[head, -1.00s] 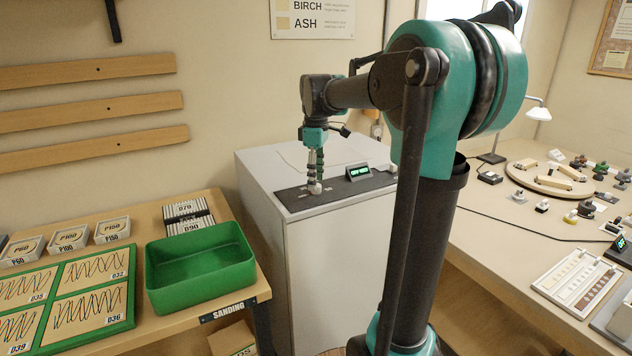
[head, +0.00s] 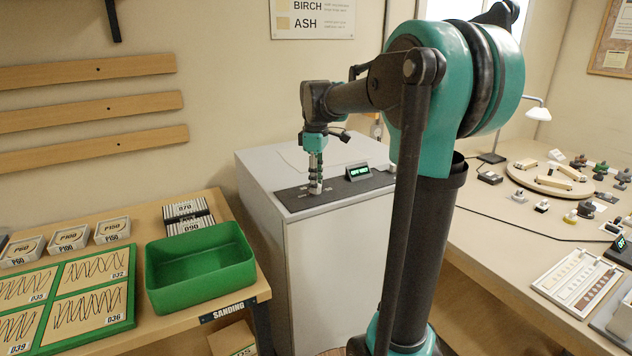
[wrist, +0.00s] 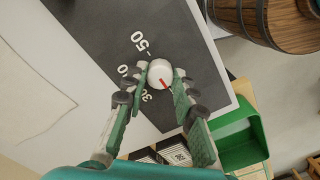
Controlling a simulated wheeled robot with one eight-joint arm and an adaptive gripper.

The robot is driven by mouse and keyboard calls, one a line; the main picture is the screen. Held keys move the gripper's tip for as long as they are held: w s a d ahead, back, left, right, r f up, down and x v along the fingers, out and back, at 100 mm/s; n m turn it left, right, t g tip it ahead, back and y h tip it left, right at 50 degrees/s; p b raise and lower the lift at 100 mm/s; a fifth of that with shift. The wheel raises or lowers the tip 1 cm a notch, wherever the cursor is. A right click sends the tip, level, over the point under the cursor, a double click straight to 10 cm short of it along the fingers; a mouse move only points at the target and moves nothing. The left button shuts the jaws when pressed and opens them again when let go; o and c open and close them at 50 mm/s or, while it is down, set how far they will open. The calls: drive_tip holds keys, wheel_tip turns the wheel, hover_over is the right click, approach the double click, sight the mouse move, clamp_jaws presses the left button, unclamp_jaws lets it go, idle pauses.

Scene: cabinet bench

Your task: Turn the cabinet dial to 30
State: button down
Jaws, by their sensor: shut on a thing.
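The dial is a round white knob with a red pointer line, seen in the wrist view (wrist: 159,70) on a dark panel (wrist: 110,30). Its red line points down and slightly right in that picture. White marks sit around it: one reads 50, one looks like 30 at the lower left, and another is partly hidden by a finger. My gripper (wrist: 163,76) has its fingers on both sides of the knob, shut on it. In the head view, my gripper (head: 315,186) points straight down at the panel on top of the grey cabinet (head: 335,265).
A small green-lit display (head: 358,172) stands on the panel beside my gripper; its text is too small to read. A green bin (head: 200,290) sits on the bench to the left. A wooden barrel (wrist: 270,22) shows in the wrist view.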

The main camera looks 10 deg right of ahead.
drive_tip(key=shift+m, duration=0.4)
drive_tip(key=m, duration=0.5)
drive_tip(key=shift+m, duration=0.3)
drive_tip(key=m, duration=0.5)
drive_tip(key=shift+m, duration=0.3)
drive_tip(key=c, duration=1.2)
unclamp_jaws()
wheel_tip(320, 180, up, 12)
